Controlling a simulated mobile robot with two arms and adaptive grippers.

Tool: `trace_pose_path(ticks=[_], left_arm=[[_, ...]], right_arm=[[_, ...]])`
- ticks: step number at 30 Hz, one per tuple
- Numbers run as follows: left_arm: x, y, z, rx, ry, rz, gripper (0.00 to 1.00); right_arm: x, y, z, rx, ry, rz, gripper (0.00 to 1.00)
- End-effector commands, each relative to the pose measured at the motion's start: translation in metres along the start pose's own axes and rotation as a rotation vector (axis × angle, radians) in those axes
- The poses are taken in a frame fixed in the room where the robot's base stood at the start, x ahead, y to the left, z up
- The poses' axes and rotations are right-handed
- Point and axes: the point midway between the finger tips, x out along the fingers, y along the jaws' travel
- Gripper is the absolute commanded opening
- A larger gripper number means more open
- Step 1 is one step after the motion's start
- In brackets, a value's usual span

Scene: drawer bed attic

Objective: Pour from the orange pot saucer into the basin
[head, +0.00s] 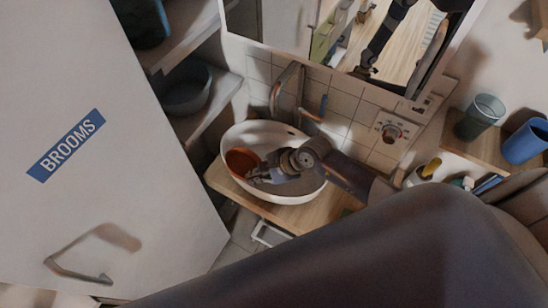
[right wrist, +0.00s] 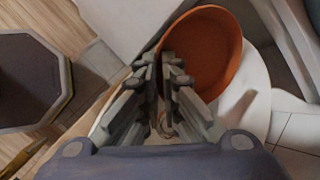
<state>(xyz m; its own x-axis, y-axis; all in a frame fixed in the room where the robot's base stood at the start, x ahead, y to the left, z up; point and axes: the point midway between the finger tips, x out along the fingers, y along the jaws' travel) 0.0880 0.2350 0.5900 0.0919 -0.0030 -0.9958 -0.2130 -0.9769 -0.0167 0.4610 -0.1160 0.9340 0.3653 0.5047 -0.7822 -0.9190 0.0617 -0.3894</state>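The orange pot saucer (head: 240,161) is over the left part of the white basin (head: 312,190) in the head view. My right gripper (head: 256,176) reaches in from the right over the basin. In the right wrist view, the fingers of my right gripper (right wrist: 162,75) are close together, with the rim of the orange saucer (right wrist: 208,52) between them. The saucer looks tilted. The basin also shows behind the saucer in the right wrist view (right wrist: 252,95). My left gripper does not show directly.
A faucet (head: 284,86) stands behind the basin, below a mirror (head: 400,88). The basin rests on a wooden counter (head: 285,214). A tall door marked BROOMS (head: 130,200) is close on the left. Green (head: 480,117) and blue (head: 525,142) cups stand at right.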

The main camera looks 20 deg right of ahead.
Motion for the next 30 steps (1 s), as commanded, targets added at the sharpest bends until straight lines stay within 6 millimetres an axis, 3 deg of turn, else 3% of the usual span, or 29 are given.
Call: trace_pose_path(ticks=[18,30], left_arm=[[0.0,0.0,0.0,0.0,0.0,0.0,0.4],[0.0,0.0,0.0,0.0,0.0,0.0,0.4]], right_arm=[[0.01,-0.002,0.048,-0.124,0.284,0.031,0.0],[0.017,0.0,0.054,-0.15,0.357,0.04,0.0]])
